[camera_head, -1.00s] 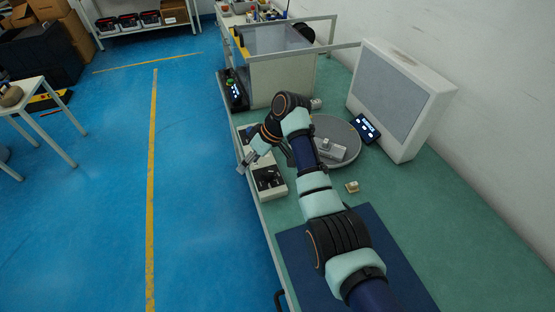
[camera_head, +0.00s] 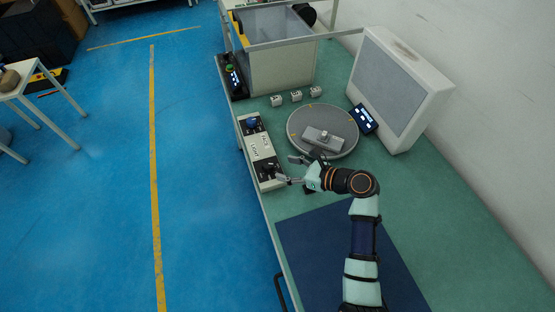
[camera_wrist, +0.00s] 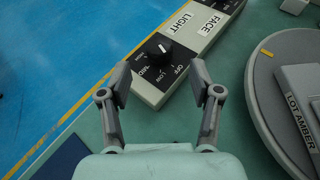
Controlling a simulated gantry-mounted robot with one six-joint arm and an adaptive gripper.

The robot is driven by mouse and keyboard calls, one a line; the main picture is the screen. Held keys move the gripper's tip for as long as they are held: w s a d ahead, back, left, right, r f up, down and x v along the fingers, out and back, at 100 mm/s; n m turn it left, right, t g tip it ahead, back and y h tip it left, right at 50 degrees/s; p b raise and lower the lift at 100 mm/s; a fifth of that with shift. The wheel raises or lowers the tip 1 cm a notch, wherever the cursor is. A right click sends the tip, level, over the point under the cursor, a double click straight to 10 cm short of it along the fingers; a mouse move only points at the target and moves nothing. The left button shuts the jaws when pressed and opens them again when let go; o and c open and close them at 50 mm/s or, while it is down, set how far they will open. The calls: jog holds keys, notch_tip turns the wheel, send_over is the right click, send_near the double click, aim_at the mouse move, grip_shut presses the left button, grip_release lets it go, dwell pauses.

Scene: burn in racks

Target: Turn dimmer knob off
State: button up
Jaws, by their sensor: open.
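The dimmer knob (camera_wrist: 158,50) is a black dial with a white pointer mark, on the black end plate of a pale control box (camera_wrist: 185,42). OFF, LOW and MID are printed around it; I cannot tell surely which one the pointer meets. A LIGHT label lies beside it. In the head view, the knob (camera_head: 266,170) is at the near end of the box (camera_head: 260,146). My gripper (camera_wrist: 160,82) is open and empty, its fingers apart, just short of the knob. In the head view, my gripper (camera_head: 288,168) is right of the box's near end.
A round grey turntable (camera_head: 298,139) carries a grey block (camera_head: 325,139) labelled LOT AMBER in the wrist view. Small white blocks (camera_head: 296,96) stand behind it. A blue knob (camera_head: 252,122) is at the box's far end. A blue mat (camera_head: 330,250) lies at the front.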

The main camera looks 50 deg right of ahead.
aim_at(270, 164)
jog(key=b+x, duration=0.3)
jog(key=x, duration=0.5)
jog(key=shift+a+f, duration=0.1)
jog(key=c, duration=1.2)
jog(key=shift+o, duration=0.2)
jog(key=shift+n+g+y, duration=0.4)
jog(key=shift+n+y, duration=0.4)
jog(key=shift+y, duration=0.1)
jog(key=shift+f+n+g+y+b, duration=0.1)
jog(key=shift+n+g+y+b, duration=0.3)
jog(key=shift+n+y, duration=0.5)
jog(key=shift+n+g+y+b, duration=0.35)
jog(key=shift+n+g+y, duration=0.05)
jog(key=shift+n+y, duration=0.2)
